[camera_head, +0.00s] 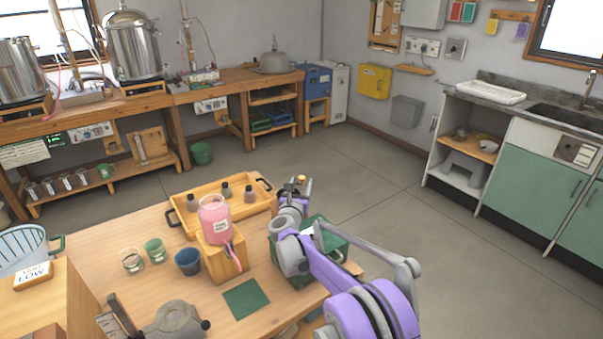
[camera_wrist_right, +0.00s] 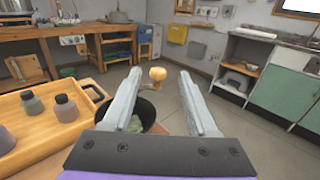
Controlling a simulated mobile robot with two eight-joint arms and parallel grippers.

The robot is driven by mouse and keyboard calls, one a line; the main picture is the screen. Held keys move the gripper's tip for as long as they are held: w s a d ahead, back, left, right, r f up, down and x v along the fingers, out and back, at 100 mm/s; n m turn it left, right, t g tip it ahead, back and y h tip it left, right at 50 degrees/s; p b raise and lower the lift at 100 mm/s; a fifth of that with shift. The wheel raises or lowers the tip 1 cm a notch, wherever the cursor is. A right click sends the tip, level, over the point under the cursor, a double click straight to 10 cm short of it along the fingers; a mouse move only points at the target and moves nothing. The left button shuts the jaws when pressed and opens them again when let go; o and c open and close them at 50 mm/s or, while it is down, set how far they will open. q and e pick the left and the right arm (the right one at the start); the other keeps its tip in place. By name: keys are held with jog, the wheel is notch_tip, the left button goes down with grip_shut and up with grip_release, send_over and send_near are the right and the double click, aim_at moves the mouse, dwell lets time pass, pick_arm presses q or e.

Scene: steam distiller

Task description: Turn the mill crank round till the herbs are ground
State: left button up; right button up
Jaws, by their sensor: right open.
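The mill is a green box (camera_head: 334,240) on the wooden table, largely hidden behind my right arm in the head view. In the right wrist view its dark round hopper (camera_wrist_right: 140,108) shows between my fingers, with pale green herbs (camera_wrist_right: 135,123) inside. The crank's round wooden knob (camera_wrist_right: 157,73) stands up beyond the hopper; it also shows in the head view (camera_head: 301,180). My right gripper (camera_wrist_right: 161,76) is open, its fingertips on either side of the knob in the picture. I see no contact with the knob.
A wooden tray (camera_head: 262,184) with several small bottles lies left of the mill. A pink jar (camera_head: 214,222) stands on a wooden block (camera_head: 222,259). Cups (camera_head: 187,262) and a green mat (camera_head: 246,299) are nearby.

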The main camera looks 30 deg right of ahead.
jog(key=x, duration=0.7)
jog(key=shift+w, duration=0.2)
grip_shut()
